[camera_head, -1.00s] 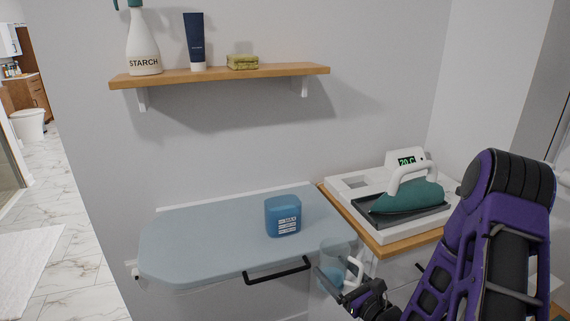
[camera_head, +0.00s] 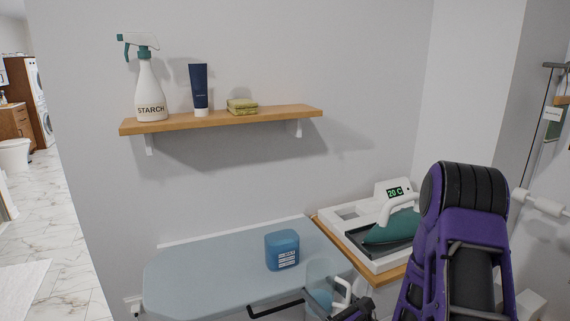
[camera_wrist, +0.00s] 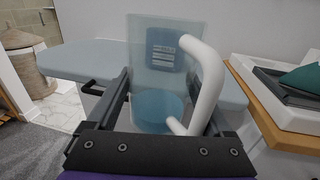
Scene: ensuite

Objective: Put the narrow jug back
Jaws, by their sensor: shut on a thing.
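The narrow jug (camera_wrist: 145,85) is clear, with a white handle (camera_wrist: 208,82) and bluish content or a blue base low down. It stands roughly upright between the two fingers of my gripper (camera_wrist: 158,90), which is shut on it. In the head view the jug (camera_head: 319,275) is at the bottom, in front of the right end of the pale blue ironing board (camera_head: 215,265). The lower part of the jug and most of my gripper are cut off or hidden there.
A blue labelled container (camera_head: 282,250) stands on the board. To the right, a teal iron (camera_head: 392,228) rests in a white station on a wooden top (camera_head: 330,228). A wall shelf (camera_head: 222,118) holds a starch bottle (camera_head: 149,92), a dark tube (camera_head: 200,88) and sponges (camera_head: 242,106), with free room at its right end.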

